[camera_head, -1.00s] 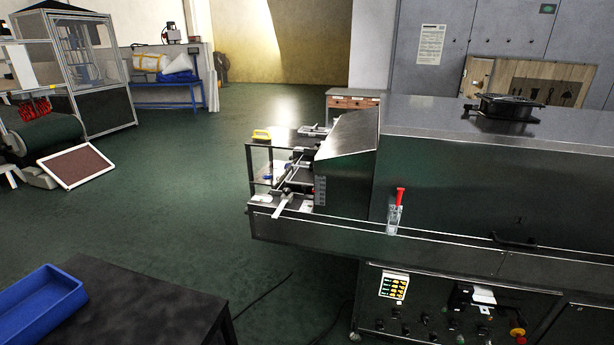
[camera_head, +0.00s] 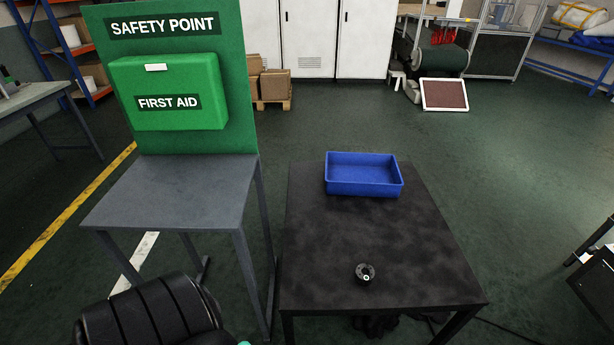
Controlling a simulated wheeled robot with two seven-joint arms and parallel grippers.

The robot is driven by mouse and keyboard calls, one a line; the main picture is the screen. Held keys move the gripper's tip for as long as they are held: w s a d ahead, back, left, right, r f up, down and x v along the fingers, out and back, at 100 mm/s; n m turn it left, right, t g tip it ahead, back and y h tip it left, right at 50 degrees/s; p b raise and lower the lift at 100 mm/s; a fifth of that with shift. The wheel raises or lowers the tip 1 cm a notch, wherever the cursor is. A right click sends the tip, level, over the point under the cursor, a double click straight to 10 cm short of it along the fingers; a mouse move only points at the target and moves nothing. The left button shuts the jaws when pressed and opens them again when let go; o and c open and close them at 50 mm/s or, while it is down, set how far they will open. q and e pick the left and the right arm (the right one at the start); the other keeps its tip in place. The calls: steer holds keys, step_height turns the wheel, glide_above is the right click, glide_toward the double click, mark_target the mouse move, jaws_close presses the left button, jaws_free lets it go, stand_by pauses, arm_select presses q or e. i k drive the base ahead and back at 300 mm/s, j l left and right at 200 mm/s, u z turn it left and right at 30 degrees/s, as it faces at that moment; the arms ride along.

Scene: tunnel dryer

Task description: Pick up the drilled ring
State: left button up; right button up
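A small dark ring (camera_head: 366,273) lies near the front edge of a black table (camera_head: 310,240). It has a lighter spot at its centre; any drilled holes are too small to make out. Neither of my grippers is in view, and nothing touches the ring.
A blue open bin (camera_head: 364,188) stands at the back of the black table. The tabletop between bin and ring is clear. A grey table (camera_head: 172,190) with a green first aid box (camera_head: 170,92) stands to the left. Open green floor lies to the right.

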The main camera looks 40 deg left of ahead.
mark_target(365, 274)
steer(key=u, duration=0.75)
